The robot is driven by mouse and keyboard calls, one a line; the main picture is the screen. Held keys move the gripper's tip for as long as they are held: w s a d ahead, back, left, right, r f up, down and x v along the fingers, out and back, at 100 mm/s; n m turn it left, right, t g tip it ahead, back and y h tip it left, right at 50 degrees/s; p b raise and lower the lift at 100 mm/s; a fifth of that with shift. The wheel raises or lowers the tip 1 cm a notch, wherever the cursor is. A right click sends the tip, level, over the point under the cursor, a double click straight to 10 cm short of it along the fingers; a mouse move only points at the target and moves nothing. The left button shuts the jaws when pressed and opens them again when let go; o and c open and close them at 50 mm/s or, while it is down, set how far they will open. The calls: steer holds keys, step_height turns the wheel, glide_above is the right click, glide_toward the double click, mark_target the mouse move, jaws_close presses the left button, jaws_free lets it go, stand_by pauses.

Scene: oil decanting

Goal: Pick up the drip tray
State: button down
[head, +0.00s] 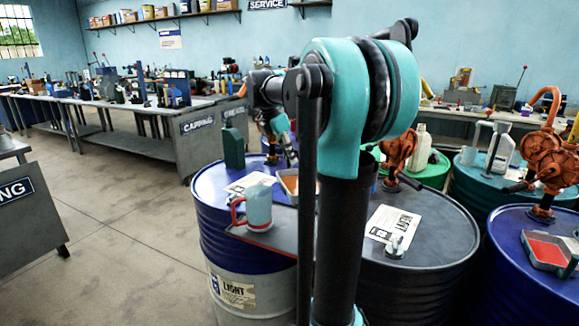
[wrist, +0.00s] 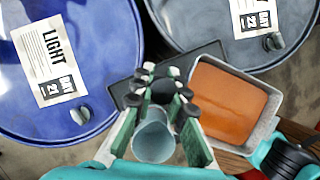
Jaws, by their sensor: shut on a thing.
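The drip tray (wrist: 278,104) is a shallow grey pan with orange-brown liquid in it. It lies just right of my gripper (wrist: 161,78) in the wrist view. The green-sided fingers are shut at the tray's left edge; the exact contact is hidden by the fingers. In the head view, part of the tray (head: 290,184) shows below my gripper (head: 287,158), partly covered by my arm. I cannot tell whether it touches what is under it.
A pale blue jug (head: 258,207) with a red handle stands on a dark plate (head: 278,238) close by; it also shows below the fingers in the wrist view (wrist: 153,142). Blue (head: 215,215) and grey (head: 440,235) drums, a green bottle (head: 233,147) and orange pumps (head: 399,150) surround my arm.

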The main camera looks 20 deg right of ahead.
steer(key=shift+r, duration=2.7)
